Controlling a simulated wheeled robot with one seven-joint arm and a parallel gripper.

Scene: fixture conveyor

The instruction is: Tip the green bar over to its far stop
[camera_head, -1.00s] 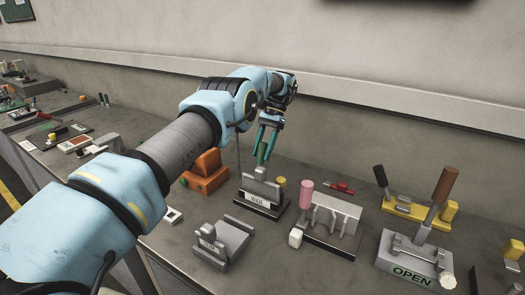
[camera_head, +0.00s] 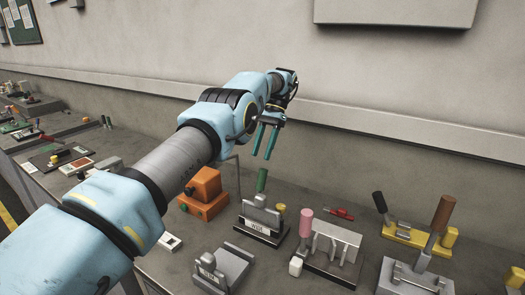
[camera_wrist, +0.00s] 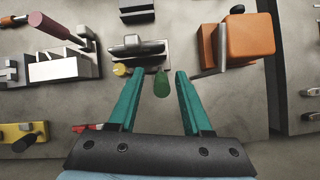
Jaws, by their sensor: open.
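The green bar (camera_head: 262,180) stands roughly upright at the back of a small grey fixture on a dark base (camera_head: 262,229) with a white label. In the wrist view the green bar (camera_wrist: 162,84) shows end-on. My gripper (camera_head: 262,155) is open and empty above the bar, with its two teal fingers pointing down. In the wrist view the fingers of my gripper (camera_wrist: 158,75) appear on either side of the bar, with a gap to each. The bar's lower end is hidden behind the grey block in the head view.
An orange block fixture (camera_head: 204,193) stands close left of the green bar's fixture. A grey slotted fixture (camera_head: 335,246) with a pink handle (camera_head: 306,222) is to the right. Yellow (camera_head: 403,229) and grey fixtures are farther right. The wall runs behind the bench.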

